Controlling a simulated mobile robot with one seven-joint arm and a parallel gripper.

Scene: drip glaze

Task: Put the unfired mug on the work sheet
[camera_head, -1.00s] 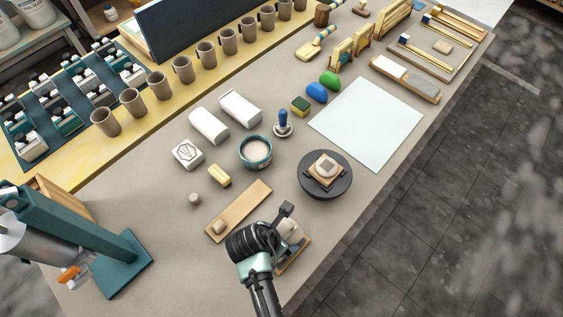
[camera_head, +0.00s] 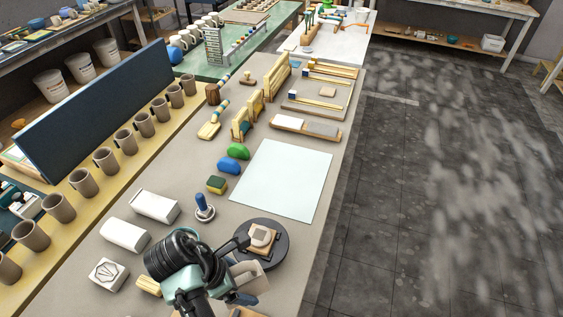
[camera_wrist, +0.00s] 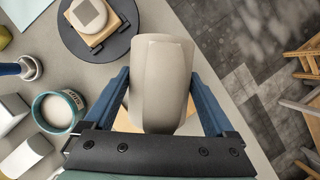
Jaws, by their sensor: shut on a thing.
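The unfired mug (camera_wrist: 162,85) is a plain beige-grey clay piece, held between the two blue fingers of my gripper (camera_wrist: 163,75) in the wrist view. In the head view the mug (camera_head: 247,273) shows only partly, with my arm (camera_head: 185,265) hiding much around it. My gripper (camera_head: 245,285) is near the turntable, on its near side. The work sheet (camera_head: 282,180) is a pale, flat, empty sheet on the table, beyond the turntable. A wooden board (camera_wrist: 125,121) shows below the mug; I cannot tell whether they touch.
A dark turntable (camera_head: 277,232) with a small block on wood stands between the mug and the sheet. A blue-handled stamp (camera_head: 203,207), a sponge (camera_head: 216,184) and blue and green lumps (camera_head: 237,152) lie left of the sheet. Grey mugs (camera_head: 104,159) line the left shelf.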

